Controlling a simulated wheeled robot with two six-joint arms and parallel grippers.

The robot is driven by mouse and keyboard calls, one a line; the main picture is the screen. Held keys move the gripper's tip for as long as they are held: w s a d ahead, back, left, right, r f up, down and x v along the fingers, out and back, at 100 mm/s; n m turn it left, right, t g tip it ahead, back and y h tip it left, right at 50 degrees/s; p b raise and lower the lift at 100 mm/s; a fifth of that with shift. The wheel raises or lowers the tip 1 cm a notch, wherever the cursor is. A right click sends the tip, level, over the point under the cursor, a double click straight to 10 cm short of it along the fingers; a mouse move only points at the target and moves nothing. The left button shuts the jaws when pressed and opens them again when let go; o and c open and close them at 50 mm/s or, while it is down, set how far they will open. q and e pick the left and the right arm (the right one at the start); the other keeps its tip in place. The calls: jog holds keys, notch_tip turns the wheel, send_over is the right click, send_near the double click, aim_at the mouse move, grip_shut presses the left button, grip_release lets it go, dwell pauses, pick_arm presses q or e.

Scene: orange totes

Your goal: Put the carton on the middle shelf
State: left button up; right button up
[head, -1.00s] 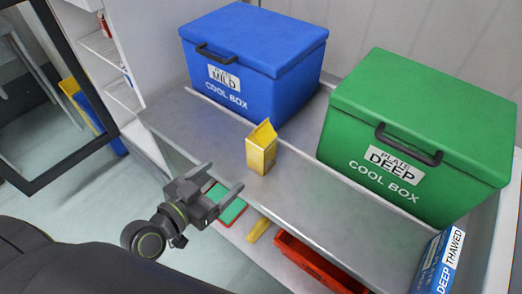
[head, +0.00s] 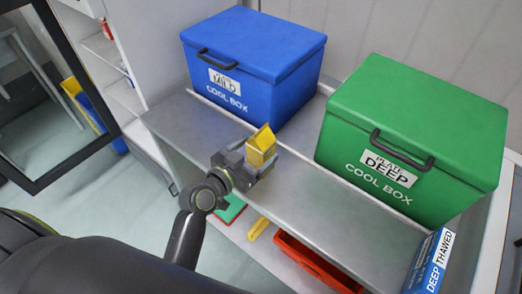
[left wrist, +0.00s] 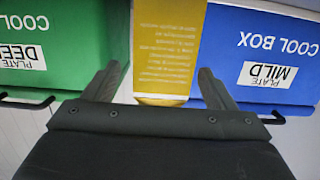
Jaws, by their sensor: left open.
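The yellow carton (head: 262,146) stands on the grey metal top (head: 335,205) in front of the blue cool box. My left gripper (head: 256,163) is at the carton, partly hiding its lower part in the head view. In the left wrist view the carton (left wrist: 167,45) lies between the two spread fingers of the gripper (left wrist: 160,75), with a gap visible on each side. A white rack with shelves (head: 118,88) stands at the left; I cannot tell which shelf is the middle one. My right gripper is not in view.
A blue cool box (head: 255,60) and a green cool box (head: 415,130) stand behind on the metal top. A blue box marked DEEP THAWED (head: 430,262) is at the right end. A red tray (head: 315,262) and a yellow item (head: 258,229) lie on the lower level.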

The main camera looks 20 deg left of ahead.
pick_arm(q)
jog(key=shift+p+x, duration=0.65)
jog(key=shift+x, duration=1.7)
jog(key=shift+a, duration=0.1)
jog(key=c, duration=1.4)
jog(key=shift+r, duration=0.2)
jog(key=shift+c, duration=0.8)
